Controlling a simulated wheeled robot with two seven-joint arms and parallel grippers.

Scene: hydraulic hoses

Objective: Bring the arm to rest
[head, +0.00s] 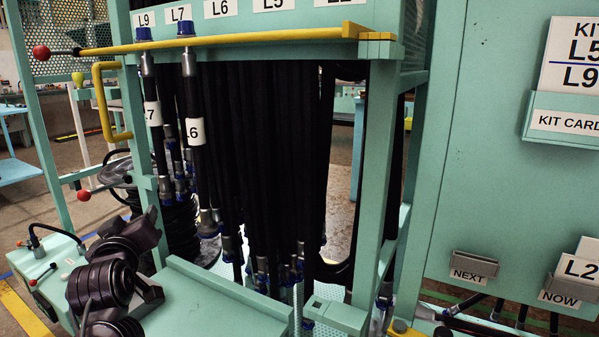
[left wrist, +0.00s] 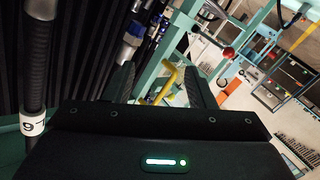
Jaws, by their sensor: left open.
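My left arm (head: 102,283), dark and ribbed, comes in at the lower left of the head view, in front of the green rack. Its fingertips cannot be clearly made out there. In the left wrist view my left gripper (left wrist: 160,82) has its two dark fingers apart, with no object visible between them. Black hoses hang in the rack beside it, including one tagged L7 (head: 152,113) and one tagged L6 (head: 195,131). The tagged hose (left wrist: 37,75) at the left of the wrist view stands apart from the fingers. My right gripper is in neither view.
A yellow bar (head: 230,40) crosses the rack front, with a red knob (head: 41,53) at its left end. A yellow handle (head: 103,100) sticks out below it. A green shelf (head: 215,305) lies low in front. A green panel (head: 480,190) with card holders stands right.

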